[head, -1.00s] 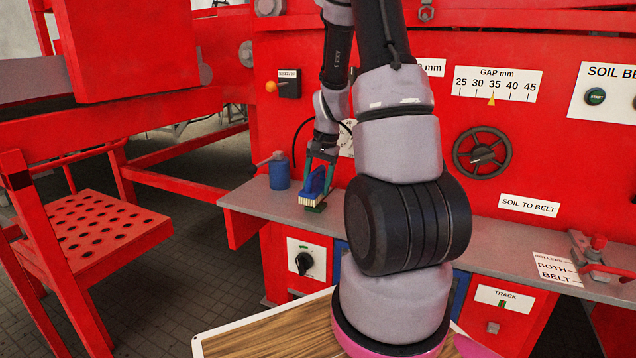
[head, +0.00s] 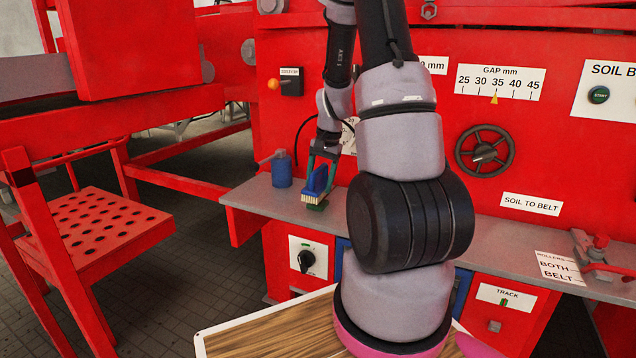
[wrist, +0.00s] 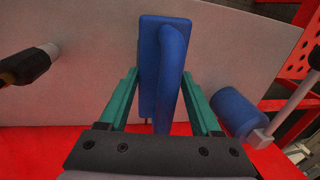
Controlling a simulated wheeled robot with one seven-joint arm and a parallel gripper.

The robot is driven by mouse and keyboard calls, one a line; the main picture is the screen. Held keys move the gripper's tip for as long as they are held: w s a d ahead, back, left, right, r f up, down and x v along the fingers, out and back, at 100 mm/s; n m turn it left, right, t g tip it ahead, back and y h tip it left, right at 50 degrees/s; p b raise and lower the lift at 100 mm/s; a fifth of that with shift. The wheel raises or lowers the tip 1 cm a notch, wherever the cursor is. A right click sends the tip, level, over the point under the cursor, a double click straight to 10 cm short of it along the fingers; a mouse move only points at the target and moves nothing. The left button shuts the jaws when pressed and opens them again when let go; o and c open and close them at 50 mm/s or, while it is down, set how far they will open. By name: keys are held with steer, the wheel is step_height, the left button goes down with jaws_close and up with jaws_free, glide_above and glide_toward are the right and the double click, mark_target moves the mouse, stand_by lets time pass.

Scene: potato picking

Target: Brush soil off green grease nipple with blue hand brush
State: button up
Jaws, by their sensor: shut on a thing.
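A blue hand brush (head: 317,181) with pale bristles is held in my gripper (head: 322,152) over the grey shelf of the red machine. In the wrist view my gripper (wrist: 160,76) has its teal fingers on both sides of the blue brush handle (wrist: 172,60). A small green piece (head: 318,207) shows just under the bristles on the shelf. I cannot tell whether it is the grease nipple, or whether the bristles touch it. The wrist view hides the bristles and what lies beneath them. No soil can be made out.
A blue can (head: 281,170) with a lever stands on the shelf left of the brush; it also shows in the wrist view (wrist: 236,113). A black part with a brass-coloured end (wrist: 28,66) lies at the wrist view's left. The red machine panel (head: 400,140) rises behind the shelf (head: 262,198).

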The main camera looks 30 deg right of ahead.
steer(key=shift+w+d, duration=0.55)
steer(key=shift+d, duration=0.1)
steer(key=shift+s+a, duration=0.65)
steer(key=shift+a, duration=0.15)
steer(key=shift+r, duration=3.5)
steer(key=shift+h, duration=0.3)
steer(key=shift+w+f, duration=0.1)
steer(key=shift+f, duration=2.85)
steer(key=shift+f, duration=0.55)
